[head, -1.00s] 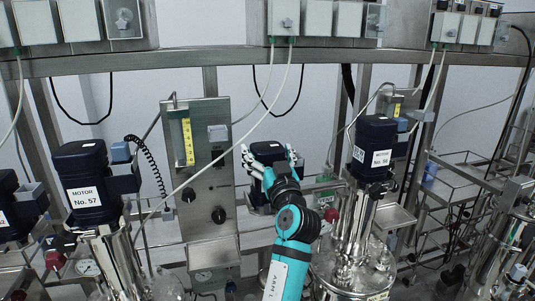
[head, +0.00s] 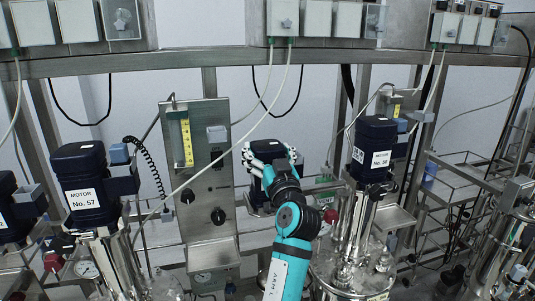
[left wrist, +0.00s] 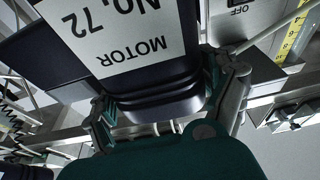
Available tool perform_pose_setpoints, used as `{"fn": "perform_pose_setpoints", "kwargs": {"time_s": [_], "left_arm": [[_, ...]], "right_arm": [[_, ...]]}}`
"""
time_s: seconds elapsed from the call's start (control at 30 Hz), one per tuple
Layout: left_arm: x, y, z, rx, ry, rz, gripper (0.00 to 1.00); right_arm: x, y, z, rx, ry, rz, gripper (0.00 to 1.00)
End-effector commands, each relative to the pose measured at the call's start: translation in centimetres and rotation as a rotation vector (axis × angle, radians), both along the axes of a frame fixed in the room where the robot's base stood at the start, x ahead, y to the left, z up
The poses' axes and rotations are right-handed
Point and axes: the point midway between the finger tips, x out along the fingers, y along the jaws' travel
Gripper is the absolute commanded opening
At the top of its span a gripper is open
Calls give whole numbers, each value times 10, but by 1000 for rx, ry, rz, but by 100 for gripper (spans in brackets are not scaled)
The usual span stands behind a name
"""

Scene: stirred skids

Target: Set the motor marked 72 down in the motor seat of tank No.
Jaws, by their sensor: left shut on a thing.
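The dark blue motor marked No. 72 (left wrist: 130,45) fills the upper left of the left wrist view, its white label upside down there. My left gripper (left wrist: 170,100) is shut on it, a finger on each side. In the head view my left gripper (head: 268,160) holds the motor (head: 268,148) upright in front of the grey panel's right edge, and my arm hides much of it. Below, part of a steel tank shows beside my arm; its motor seat is hidden, and I cannot tell whether the motor touches it. My right gripper is not in view.
Motor No. 57 (head: 78,165) stands on a tank at left, motor No. 58 (head: 373,140) on a tank at right. A steel control panel (head: 207,222) with black knobs stands just left of my gripper. A pale cable (head: 222,150) slants down across the panel.

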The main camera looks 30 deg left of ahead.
Motion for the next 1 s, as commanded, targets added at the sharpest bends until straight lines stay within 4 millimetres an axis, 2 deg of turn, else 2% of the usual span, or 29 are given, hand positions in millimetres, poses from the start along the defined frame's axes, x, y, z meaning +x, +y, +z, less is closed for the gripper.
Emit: {"fn": "perform_pose_setpoints", "kwargs": {"time_s": [0.03,0.43,1.0], "left_arm": [[-1,0,7,8,-13,-1,26],[-1,0,10,9,-13,0,26],[-1,-1,35,7,-11,-1,26]], "right_arm": [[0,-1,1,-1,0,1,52],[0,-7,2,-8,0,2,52],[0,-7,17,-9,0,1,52]]}}
